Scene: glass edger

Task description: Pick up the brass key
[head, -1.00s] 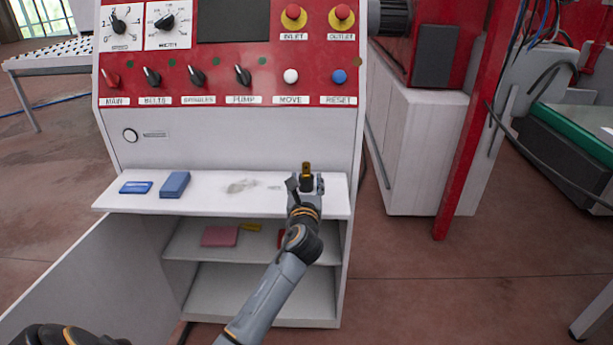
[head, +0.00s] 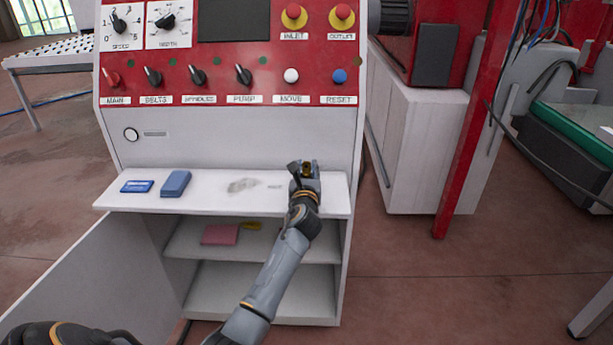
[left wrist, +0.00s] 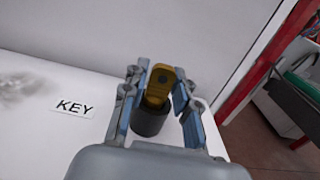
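The brass key (left wrist: 159,82) stands upright in a dark round holder (left wrist: 150,118) on the white shelf, beside a label reading KEY (left wrist: 74,107). In the head view only a small brass bit of the key (head: 307,169) shows at my gripper. My left gripper (left wrist: 161,90) has its two fingers on either side of the key, spread apart, with narrow gaps visible next to it. In the head view the left gripper (head: 304,171) is over the right end of the shelf. My right gripper is not in view.
The shelf (head: 215,203) also holds a blue card (head: 137,187) and a blue block (head: 175,183) at left. The red control panel (head: 270,75) rises behind. A pink item (head: 220,234) and a yellow item (head: 251,226) lie in the open cabinet below.

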